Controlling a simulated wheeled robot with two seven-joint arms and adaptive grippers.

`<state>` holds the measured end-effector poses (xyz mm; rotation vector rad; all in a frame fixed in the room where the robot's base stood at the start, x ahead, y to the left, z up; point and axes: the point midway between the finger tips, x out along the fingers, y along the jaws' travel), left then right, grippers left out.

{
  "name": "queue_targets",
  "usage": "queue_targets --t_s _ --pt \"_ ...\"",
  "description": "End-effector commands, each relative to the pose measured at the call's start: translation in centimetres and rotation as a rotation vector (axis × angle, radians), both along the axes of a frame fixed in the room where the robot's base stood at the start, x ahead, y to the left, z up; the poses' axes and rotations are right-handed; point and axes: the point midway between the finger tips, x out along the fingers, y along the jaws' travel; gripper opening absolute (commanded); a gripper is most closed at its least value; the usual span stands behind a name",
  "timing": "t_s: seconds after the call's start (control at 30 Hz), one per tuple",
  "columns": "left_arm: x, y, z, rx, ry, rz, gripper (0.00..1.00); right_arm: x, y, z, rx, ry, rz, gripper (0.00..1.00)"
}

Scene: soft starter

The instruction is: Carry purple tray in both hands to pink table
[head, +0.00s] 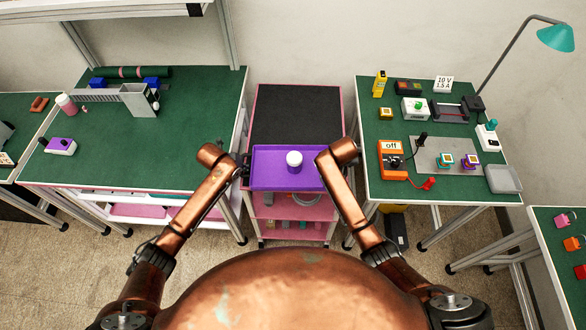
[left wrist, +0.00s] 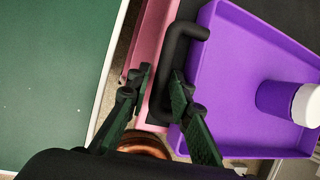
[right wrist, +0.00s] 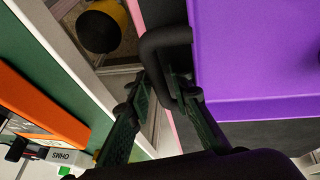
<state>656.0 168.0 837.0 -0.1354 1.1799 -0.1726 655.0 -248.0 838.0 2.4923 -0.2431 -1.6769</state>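The purple tray (head: 270,180) sits level at the front end of a pink-framed trolley table (head: 338,100) with a black top. A small purple jar with a white lid (head: 294,159) stands upright in the tray. The tray has black handles at its left (left wrist: 182,45) and right (right wrist: 165,42) sides. My left gripper (left wrist: 160,80) is open, its fingers on either side of the left handle. My right gripper (right wrist: 164,82) is open, its fingers on either side of the right handle. In the head view, my arms partly hide both handles.
Green-topped benches stand left (head: 190,150) and right (head: 385,200) of the trolley, with narrow gaps between. An orange meter (head: 392,160) lies near the right bench's left edge. The trolley's black top (head: 295,115) is bare behind the tray. Pink lower shelves (head: 290,208) hold small items.

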Motion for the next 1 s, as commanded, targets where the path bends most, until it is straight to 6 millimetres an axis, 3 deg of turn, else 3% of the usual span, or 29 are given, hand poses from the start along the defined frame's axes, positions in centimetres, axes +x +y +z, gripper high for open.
queue_targets --t_s 0.17,0.47,1.0 --pt "0.01 0.02 0.03 0.0 0.0 0.0 0.2 0.0 -0.01 0.02 0.0 0.0 0.0 0.2" --pt "0.0 0.03 0.04 0.0 0.0 0.0 0.0 -0.01 0.0 0.03 0.0 0.0 0.0 0.0" --pt "0.0 0.04 0.06 0.0 0.0 0.0 0.0 -0.01 0.03 0.05 0.0 0.0 0.0 0.0"
